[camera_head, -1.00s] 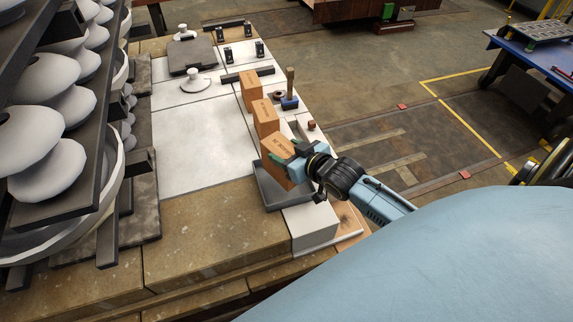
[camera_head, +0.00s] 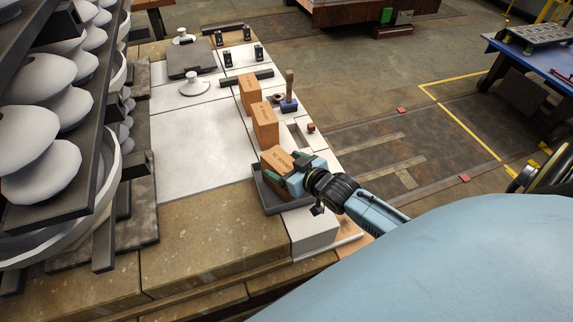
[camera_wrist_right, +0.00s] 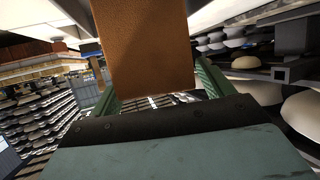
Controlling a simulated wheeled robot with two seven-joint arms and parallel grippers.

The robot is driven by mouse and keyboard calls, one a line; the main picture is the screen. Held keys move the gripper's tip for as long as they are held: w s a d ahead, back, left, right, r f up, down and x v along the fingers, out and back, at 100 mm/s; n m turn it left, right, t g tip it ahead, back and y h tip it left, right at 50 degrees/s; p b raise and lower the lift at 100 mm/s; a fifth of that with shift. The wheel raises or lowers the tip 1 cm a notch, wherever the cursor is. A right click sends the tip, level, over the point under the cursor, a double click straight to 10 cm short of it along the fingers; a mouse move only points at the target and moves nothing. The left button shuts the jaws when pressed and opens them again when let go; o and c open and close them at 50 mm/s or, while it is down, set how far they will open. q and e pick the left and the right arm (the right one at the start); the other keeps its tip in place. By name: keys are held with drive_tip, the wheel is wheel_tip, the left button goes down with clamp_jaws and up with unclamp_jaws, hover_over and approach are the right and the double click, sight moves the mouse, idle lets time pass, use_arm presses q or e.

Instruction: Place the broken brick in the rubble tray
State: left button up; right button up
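An orange-brown brick (camera_head: 276,158) with dark stamped lettering is in my right gripper (camera_head: 291,176), inside the outline of the dark grey rubble tray (camera_head: 268,208). The tray's near wall hides its lower part, so I cannot tell whether it touches the floor. My left gripper is not in view.
Two more orange bricks stand behind the tray, a nearer one (camera_head: 265,124) and a farther one (camera_head: 250,93). A blue-headed hammer (camera_head: 289,104) is to their right. A shelf of white insulators (camera_head: 45,80) fills the left side. The white slab (camera_head: 195,150) left of the tray is clear.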

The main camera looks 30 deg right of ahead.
drive_tip(key=shift+s+r, duration=0.25)
drive_tip(key=p+v, duration=0.1)
drive_tip(key=v, duration=1)
drive_tip(key=shift+s+p, duration=0.2)
drive_tip(key=shift+p, duration=0.15)
drive_tip(key=shift+d, duration=0.1)
idle(0.8)
